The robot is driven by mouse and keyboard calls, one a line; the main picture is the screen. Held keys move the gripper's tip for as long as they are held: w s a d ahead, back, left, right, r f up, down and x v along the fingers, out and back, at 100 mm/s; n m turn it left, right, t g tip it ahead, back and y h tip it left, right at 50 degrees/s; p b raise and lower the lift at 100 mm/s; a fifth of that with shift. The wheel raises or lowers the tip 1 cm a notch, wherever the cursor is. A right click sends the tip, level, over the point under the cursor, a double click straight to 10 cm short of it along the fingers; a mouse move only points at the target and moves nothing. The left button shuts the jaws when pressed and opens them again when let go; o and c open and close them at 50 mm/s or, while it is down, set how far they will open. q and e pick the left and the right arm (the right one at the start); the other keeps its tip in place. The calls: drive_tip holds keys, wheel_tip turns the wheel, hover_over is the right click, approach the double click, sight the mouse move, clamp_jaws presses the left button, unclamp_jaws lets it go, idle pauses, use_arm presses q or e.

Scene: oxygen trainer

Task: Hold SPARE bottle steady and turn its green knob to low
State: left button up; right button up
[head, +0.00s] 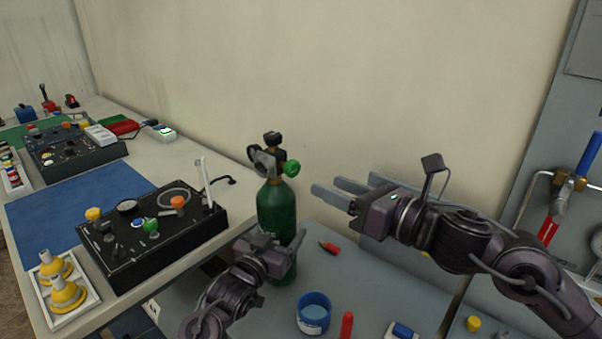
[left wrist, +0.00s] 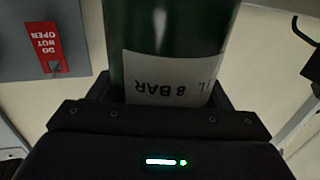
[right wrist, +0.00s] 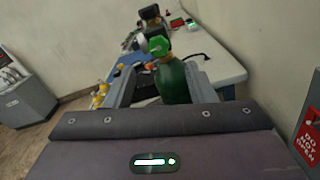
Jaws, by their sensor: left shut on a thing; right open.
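The green bottle (head: 277,212) stands upright on the grey surface, with a dark and metal regulator (head: 266,158) on top. Its green knob (head: 292,168) sticks out on the right side. My left gripper (head: 281,256) is shut around the lower part of the bottle. In the left wrist view the bottle (left wrist: 168,30) is between the jaws, with a white label reading "8 BAR" upside down. My right gripper (head: 331,188) is open and empty, right of the bottle and slightly below knob height. In the right wrist view the knob (right wrist: 159,46) lies beyond the fingers, apart from them.
A black panel (head: 120,262) with knobs and a gauge stands on the left bench, near a blue mat (head: 50,215). A blue cup (head: 314,312), a red cylinder (head: 346,326) and small items lie in front. A wall panel with pipes (head: 560,190) is at right.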

sight(296, 171)
drive_tip(key=x, duration=0.8)
drive_tip(key=shift+s, duration=0.1)
drive_tip(key=c, duration=1)
